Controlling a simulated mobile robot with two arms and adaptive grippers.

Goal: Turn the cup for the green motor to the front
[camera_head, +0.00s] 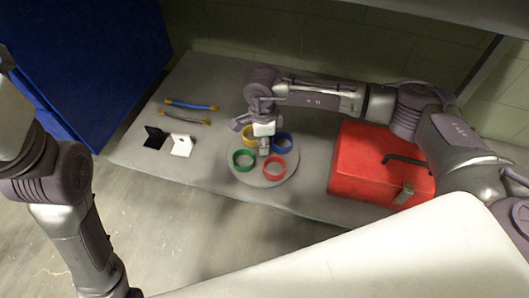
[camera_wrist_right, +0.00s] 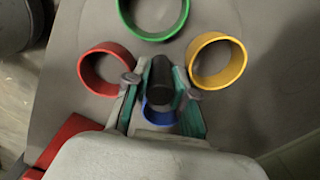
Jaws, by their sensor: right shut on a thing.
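A round grey turntable (camera_head: 293,178) carries a green cup (camera_head: 234,163), a red cup (camera_head: 274,175), a blue cup (camera_head: 289,146) and a yellow cup (camera_head: 245,134). In the head view the green cup is at the front left, red at the front right, blue at the back right, yellow at the back left. My right gripper (camera_head: 264,150) points down over the middle. In the right wrist view its fingers (camera_wrist_right: 158,88) are shut on a dark upright post (camera_wrist_right: 162,85); the green cup (camera_wrist_right: 152,38) is at the top. My left gripper is out of view.
A red toolbox (camera_head: 350,165) stands on the bench (camera_head: 215,85) to the right of the turntable.

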